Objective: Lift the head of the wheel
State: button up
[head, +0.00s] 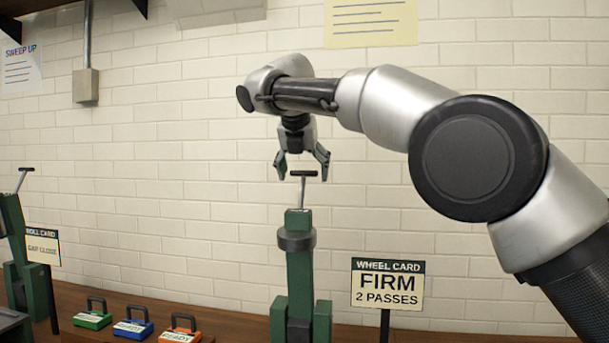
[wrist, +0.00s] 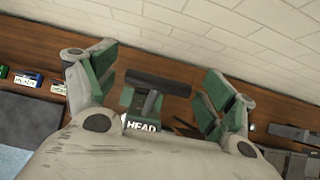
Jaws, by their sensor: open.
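The wheel machine's head is a green upright post (head: 300,270) with a dark collar, standing on the bench in the head view. A thin rod rises from its top to a black T-shaped handle (head: 303,173). My gripper (head: 302,166) points down just above the handle, with its fingers open and spread to either side. In the wrist view the black handle bar (wrist: 158,84) lies between my two open fingers (wrist: 158,90), apart from both pads as far as I can tell. A white label reading HEAD (wrist: 141,126) shows below it, partly hidden by my gripper's body.
A wheel card (head: 387,286) reading FIRM, 2 PASSES stands right of the post. Green (head: 92,315), blue (head: 133,324) and orange (head: 180,330) boxes with handles sit on the bench at left. Another green machine (head: 25,260) with a roll card (head: 42,246) stands far left. A brick wall is behind.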

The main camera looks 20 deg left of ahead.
jog(key=v, duration=0.6)
jog(key=shift+r, duration=0.1)
jog(key=w+d+m, duration=0.2)
jog(key=d+m, duration=0.2)
jog(key=d, duration=0.5)
jog(key=w+d+m, duration=0.3)
jog(key=d, duration=0.6)
jog(key=s+d+f+m+g+h, duration=0.1)
jog(key=s+d+f+m, duration=0.3)
jog(key=d, duration=0.7)
jog(key=s+d+m+g, duration=0.1)
jog(key=s+d+m, duration=0.1)
jog(key=d+m, duration=0.7)
jog(key=s+d+f+m, duration=0.3)
jog(key=s+d+f, duration=0.15)
jog(key=d, duration=0.25)
jog(key=s+d+f+m, duration=0.3)
jog(key=s+d, duration=0.3)
jog(key=d, duration=0.1)
jog(key=s+d+f+m, duration=0.4)
jog(key=s+f+m, duration=0.1)
jog(key=s+f, duration=0.2)
jog(key=s+d+f+m+g, duration=0.1)
jog(key=s+d+f+m, duration=0.2)
jog(key=s+f+m, duration=0.3)
notch_tip(320, 180, down, 2)
jog(key=s, duration=0.2)
jog(key=shift+s+d, duration=0.3)
jog(key=shift+d, duration=0.05)
